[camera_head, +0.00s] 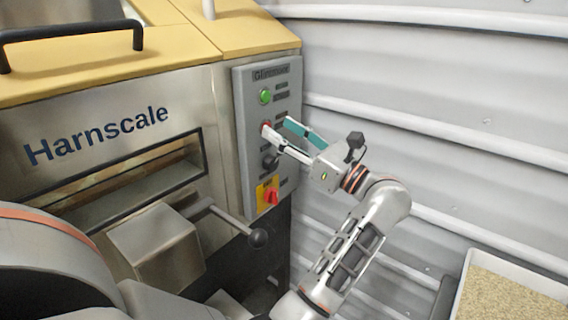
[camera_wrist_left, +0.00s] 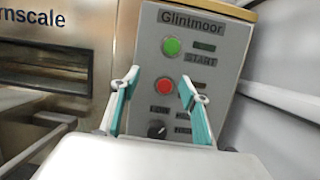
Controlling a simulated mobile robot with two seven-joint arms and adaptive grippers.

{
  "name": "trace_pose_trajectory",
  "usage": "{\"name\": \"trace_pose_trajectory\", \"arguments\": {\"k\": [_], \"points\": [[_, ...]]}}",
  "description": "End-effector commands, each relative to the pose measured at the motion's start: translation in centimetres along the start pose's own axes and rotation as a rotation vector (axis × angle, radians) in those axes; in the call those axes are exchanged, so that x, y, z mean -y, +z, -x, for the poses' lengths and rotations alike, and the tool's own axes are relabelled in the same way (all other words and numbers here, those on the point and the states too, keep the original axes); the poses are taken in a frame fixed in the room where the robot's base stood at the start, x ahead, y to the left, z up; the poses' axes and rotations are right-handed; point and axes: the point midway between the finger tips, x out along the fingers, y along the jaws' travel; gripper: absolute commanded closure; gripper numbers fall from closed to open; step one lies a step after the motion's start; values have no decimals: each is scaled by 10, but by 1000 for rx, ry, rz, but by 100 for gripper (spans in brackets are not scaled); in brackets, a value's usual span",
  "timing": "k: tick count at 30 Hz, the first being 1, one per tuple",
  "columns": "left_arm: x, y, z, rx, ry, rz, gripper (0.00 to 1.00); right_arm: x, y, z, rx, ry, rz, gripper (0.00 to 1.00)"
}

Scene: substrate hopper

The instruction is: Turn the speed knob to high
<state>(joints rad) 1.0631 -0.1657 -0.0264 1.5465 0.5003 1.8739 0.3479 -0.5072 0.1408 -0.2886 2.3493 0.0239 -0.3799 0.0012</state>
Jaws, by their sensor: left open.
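The speed knob (camera_head: 269,161) is a small black dial on the grey control panel (camera_head: 240,120), below a red button (camera_head: 265,127). In the left wrist view the knob (camera_wrist_left: 156,129) sits low between the fingers, with small blurred labels around it. I cannot tell its setting for sure. My left gripper (camera_head: 277,127) is in front of the panel with its teal-padded fingers spread and nothing between them. In the left wrist view the gripper's tips (camera_wrist_left: 158,82) straddle the red button's height, above the knob. My right gripper is not in view.
A green start button (camera_head: 265,96) is higher on the panel. A red switch on a yellow plate (camera_head: 271,196) is below the knob. A ball-ended lever (camera_head: 257,238) juts out lower left. A ribbed wall (camera_head: 430,80) stands right, with a grain-filled tray (camera_head: 468,290) below.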

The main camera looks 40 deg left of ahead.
Motion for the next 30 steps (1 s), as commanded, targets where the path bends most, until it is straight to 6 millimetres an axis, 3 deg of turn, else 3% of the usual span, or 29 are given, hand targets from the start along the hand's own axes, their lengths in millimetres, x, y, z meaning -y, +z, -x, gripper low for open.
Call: {"name": "trace_pose_trajectory", "arguments": {"k": [1,6,11,18,23,30], "points": [[-1,-11,13,81,-6,-39,55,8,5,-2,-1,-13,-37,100],[-5,-25,50,261,-14,-78,55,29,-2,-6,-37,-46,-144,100],[5,-55,63,188,1,9,55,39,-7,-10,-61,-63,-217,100],[16,-114,84,126,-1,53,55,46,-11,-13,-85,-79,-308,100],[19,-128,88,107,2,69,55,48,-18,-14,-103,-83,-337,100],[18,-120,58,107,6,80,55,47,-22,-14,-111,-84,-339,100]]}}
